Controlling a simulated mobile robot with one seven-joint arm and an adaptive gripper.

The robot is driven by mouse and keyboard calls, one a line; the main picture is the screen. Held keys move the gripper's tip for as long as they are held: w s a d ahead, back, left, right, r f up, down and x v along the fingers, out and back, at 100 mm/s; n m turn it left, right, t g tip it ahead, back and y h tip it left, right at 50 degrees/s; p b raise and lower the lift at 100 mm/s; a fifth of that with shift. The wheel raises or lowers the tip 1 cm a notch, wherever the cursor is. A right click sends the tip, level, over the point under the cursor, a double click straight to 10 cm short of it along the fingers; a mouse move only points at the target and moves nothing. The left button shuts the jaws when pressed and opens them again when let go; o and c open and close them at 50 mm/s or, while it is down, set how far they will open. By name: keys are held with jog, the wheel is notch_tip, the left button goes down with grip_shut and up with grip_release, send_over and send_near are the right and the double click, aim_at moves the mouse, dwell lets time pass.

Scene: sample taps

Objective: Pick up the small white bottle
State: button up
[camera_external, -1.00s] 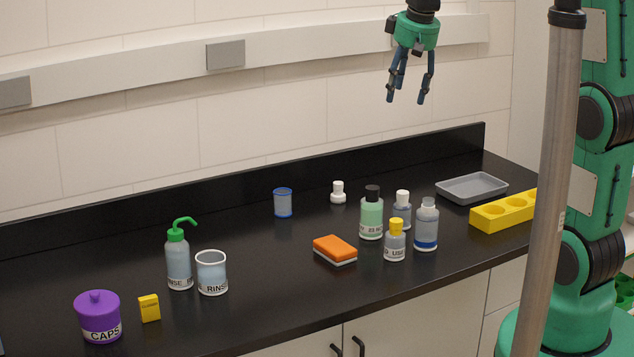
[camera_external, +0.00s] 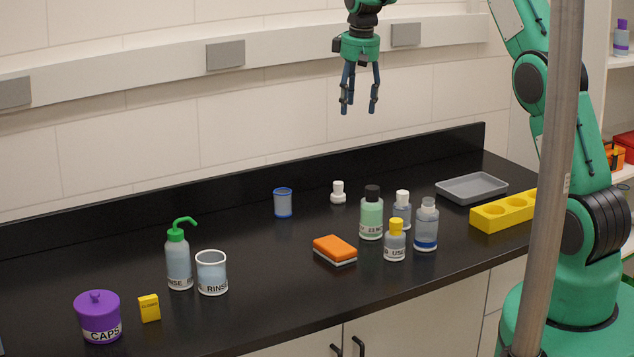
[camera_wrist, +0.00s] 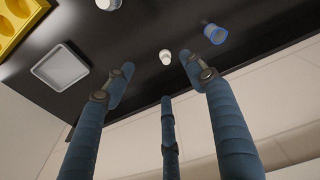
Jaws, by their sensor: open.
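The small white bottle (camera_external: 338,193) stands upright on the black counter toward its back edge. It also shows in the wrist view (camera_wrist: 165,57), near the top middle between my spread fingers. My gripper (camera_external: 359,110) is open and empty, high above the back of the counter. Its fingers point down, well above the bottle and apart from it. In the wrist view the three blue fingers of my gripper (camera_wrist: 160,90) are spread apart with nothing between them.
A blue-rimmed cup (camera_external: 283,203) stands left of the bottle. A green-filled bottle (camera_external: 371,218) and several other bottles stand to its front right. An orange sponge (camera_external: 335,248) lies in front. A grey tray (camera_external: 472,188) and yellow rack (camera_external: 503,211) are at right.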

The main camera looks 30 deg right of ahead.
jog(key=g+p, duration=0.1)
jog(key=p, duration=0.3)
send_over(338, 182)
notch_tip(338, 182, down, 14)
jog(key=shift+a+f+n, duration=0.1)
jog(key=shift+f+n, duration=0.4)
jog(key=shift+f, duration=0.1)
jog(key=shift+f, duration=4.3)
jog(key=shift+f, duration=2.55)
